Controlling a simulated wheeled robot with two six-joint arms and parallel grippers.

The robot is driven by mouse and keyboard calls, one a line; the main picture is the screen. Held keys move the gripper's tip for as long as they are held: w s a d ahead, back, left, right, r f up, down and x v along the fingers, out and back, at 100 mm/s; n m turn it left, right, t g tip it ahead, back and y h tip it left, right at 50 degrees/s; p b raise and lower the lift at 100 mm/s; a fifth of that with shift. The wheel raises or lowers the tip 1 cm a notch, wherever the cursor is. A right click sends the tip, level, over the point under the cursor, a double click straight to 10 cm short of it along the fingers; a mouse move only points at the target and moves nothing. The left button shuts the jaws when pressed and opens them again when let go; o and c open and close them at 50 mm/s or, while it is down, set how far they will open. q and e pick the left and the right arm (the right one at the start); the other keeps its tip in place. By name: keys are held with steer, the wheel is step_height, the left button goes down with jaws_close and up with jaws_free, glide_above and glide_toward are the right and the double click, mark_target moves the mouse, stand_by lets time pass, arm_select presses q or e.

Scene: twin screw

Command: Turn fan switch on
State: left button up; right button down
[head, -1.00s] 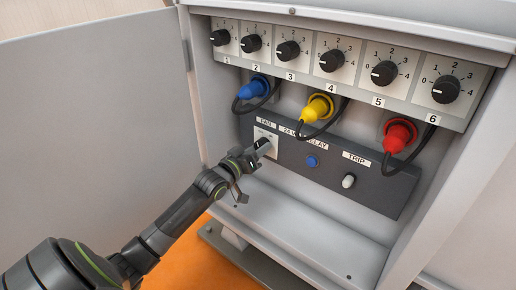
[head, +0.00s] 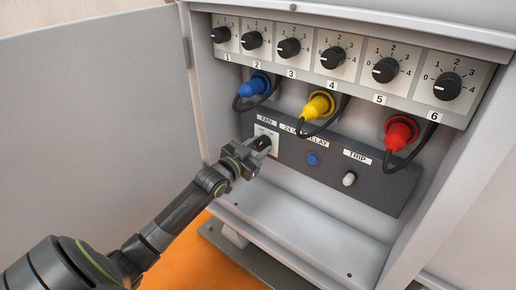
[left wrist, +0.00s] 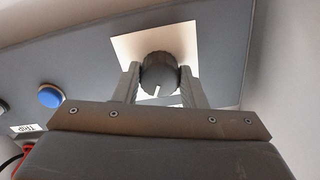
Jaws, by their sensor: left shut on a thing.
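The fan switch is a black rotary knob on a pale square plate (head: 266,136) under the FAN label (head: 266,119), at the left end of the dark lower panel. My left gripper (head: 264,146) is at this plate and covers much of the knob in the head view. In the left wrist view the knob (left wrist: 159,74) sits between the two fingers of my left gripper (left wrist: 160,85), which are shut on it. A white pointer mark shows on the knob's edge. Which printed position it points to cannot be read. My right gripper is not in view.
Above hang blue (head: 256,85), yellow (head: 318,104) and red (head: 400,132) plugs with black cables, below a row of numbered dials. The open cabinet door (head: 90,110) stands at left.

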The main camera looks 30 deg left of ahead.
arm_select(q)
steer(key=shift+m, duration=0.3)
stand_by(0.4)
steer(key=o, duration=1)
steer(key=shift+s, duration=0.1)
